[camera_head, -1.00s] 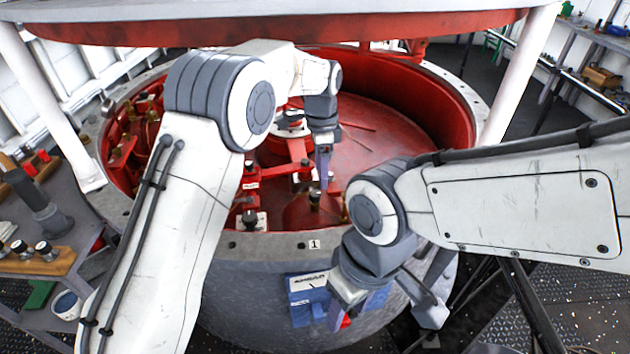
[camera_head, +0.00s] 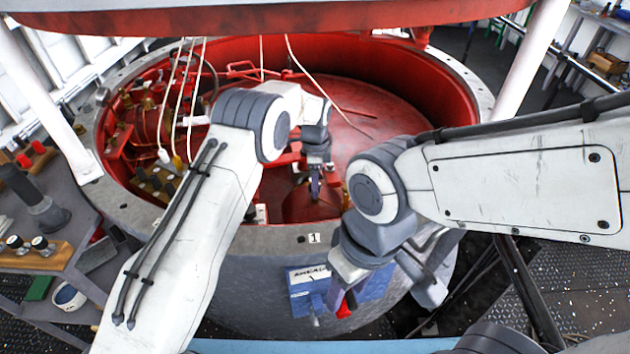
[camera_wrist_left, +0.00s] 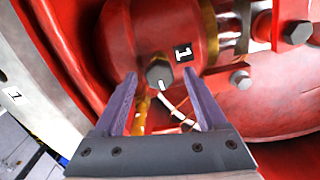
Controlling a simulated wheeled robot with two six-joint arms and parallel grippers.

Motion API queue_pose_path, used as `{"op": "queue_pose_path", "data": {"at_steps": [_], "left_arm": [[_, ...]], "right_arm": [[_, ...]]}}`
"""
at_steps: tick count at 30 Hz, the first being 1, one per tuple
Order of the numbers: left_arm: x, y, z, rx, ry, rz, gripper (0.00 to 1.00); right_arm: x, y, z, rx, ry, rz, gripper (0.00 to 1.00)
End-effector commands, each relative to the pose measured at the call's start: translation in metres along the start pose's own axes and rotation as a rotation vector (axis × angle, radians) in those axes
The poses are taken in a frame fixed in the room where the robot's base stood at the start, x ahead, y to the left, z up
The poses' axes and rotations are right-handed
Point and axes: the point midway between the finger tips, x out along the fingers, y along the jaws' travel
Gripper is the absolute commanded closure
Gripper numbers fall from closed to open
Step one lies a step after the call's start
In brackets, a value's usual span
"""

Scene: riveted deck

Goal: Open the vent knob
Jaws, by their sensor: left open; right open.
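The vent knob (camera_wrist_left: 160,72) is a small dark faceted knob with a white mark line, on a red cylindrical fitting (camera_wrist_left: 150,30) in the left wrist view. A black tag reading 1 (camera_wrist_left: 182,53) is beside it. My left gripper (camera_wrist_left: 160,76) is open, with one purple finger on each side of the knob; I cannot tell whether they touch it. In the head view my left gripper (camera_head: 316,188) reaches down inside the red-lined vessel, and the knob is hidden there. My right gripper (camera_head: 345,298) is open and empty outside the vessel's front wall.
The vessel's grey rim (camera_head: 270,238) runs around the red interior. A blue labelled box (camera_head: 305,280) is on its front, close behind my right gripper. Pale cables (camera_head: 178,95) hang at the left inside. A workbench (camera_head: 80,205) stands at the left.

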Motion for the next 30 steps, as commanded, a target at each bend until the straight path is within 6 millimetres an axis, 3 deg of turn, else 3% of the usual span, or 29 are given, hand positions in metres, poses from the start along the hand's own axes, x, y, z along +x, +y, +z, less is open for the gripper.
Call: {"op": "queue_pose_path", "data": {"at_steps": [10,11,16,30], "left_arm": [[0.0052,-0.0002,0.0006,-0.001,0.000,-0.001,0.26],[0.0052,-0.0002,0.0006,-0.001,0.000,-0.001,0.33],[0.0050,-0.0001,0.0006,-0.001,0.000,-0.001,0.98],[0.0045,-0.0002,0.0004,-0.095,0.000,-0.001,1.00]], "right_arm": [[-0.0006,0.0000,-0.0001,0.000,0.000,0.000,0.50],[-0.0006,0.0000,-0.0001,0.000,0.000,0.000,0.50],[-0.0006,0.0000,-0.0001,0.000,0.000,0.000,0.50],[-0.0013,-0.0001,-0.0001,0.000,0.000,0.000,0.50]]}}
